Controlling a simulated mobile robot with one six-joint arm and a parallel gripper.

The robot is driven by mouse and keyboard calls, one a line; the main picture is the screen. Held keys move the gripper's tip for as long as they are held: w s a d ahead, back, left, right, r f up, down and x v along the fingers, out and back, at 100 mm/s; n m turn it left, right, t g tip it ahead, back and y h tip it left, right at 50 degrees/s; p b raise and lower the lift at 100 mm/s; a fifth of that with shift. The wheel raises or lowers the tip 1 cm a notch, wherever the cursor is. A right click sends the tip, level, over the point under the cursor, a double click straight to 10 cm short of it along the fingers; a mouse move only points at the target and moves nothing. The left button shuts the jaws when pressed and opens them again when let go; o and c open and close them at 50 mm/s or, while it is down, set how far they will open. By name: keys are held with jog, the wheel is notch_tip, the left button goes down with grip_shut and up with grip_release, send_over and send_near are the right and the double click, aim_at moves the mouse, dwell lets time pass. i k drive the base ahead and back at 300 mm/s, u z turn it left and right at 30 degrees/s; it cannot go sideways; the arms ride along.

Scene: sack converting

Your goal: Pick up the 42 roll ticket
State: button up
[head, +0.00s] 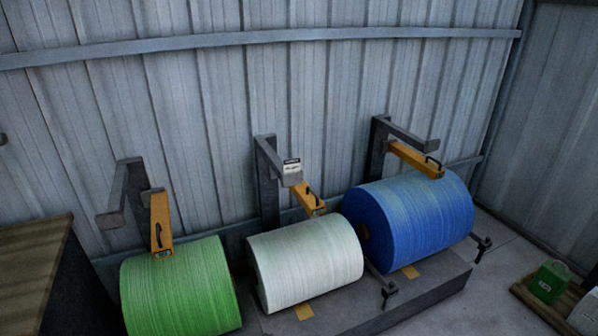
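A small white ticket (292,166) with dark print sits on the end of the middle grey bracket, above the white roll (305,263). Its print is too small to read, so I cannot tell whether it says 42. A green roll (180,290) lies to the left and a blue roll (410,222) to the right. I see no similar white ticket on the other two brackets. My gripper is not in view.
Orange arms with black handles (161,224) hang by each roll. The rolls rest on a low grey platform (425,300) against a corrugated wall. A wooden-topped table (32,262) stands at left. A green box (549,281) sits on a pallet at right.

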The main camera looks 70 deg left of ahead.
aim_at(290, 166)
jog(key=u, duration=0.4)
jog(key=i, duration=0.3)
jog(key=u, duration=1.1)
jog(key=k, duration=0.25)
jog(key=u, duration=2.75)
